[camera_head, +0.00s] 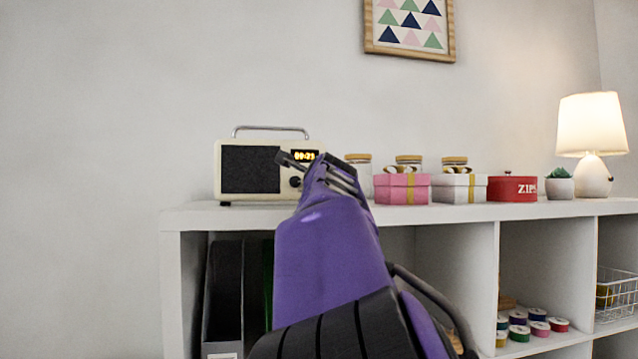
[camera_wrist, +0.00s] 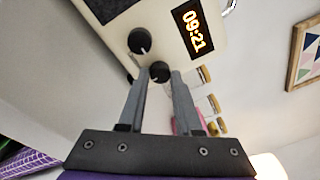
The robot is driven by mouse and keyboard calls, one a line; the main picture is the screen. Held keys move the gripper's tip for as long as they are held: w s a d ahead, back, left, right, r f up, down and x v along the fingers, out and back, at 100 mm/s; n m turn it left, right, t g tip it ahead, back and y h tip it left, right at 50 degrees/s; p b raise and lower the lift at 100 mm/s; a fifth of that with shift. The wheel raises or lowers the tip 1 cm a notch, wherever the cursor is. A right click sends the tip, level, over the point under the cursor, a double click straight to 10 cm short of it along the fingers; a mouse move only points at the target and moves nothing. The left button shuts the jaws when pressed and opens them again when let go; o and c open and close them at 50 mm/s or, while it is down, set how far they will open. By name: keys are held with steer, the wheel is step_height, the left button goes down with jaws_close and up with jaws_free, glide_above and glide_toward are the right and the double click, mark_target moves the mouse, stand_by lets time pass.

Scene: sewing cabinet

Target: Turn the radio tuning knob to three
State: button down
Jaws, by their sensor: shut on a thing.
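The cream radio (camera_head: 264,170) stands on the white cabinet top, with a dark speaker panel on its left and a lit orange clock display on its right. Two black knobs sit below the display. One knob (camera_wrist: 139,40), with a white mark, is free in the wrist view; in the head view a black knob (camera_head: 295,182) shows left of my gripper. The other knob (camera_wrist: 158,72) is between my fingertips. My gripper (camera_wrist: 165,76) is shut on this knob. In the head view my gripper (camera_head: 318,167) covers the radio's lower right front. No number scale is readable.
Right of the radio stand glass jars (camera_head: 408,162), a pink box (camera_head: 402,192), a white box (camera_head: 452,192), a red tin (camera_head: 512,189), a plant (camera_head: 559,186) and a lit lamp (camera_head: 593,178). The white cabinet top (camera_head: 190,214) is bare left of the radio.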

steer(key=c, duration=0.6)
jaws_free()
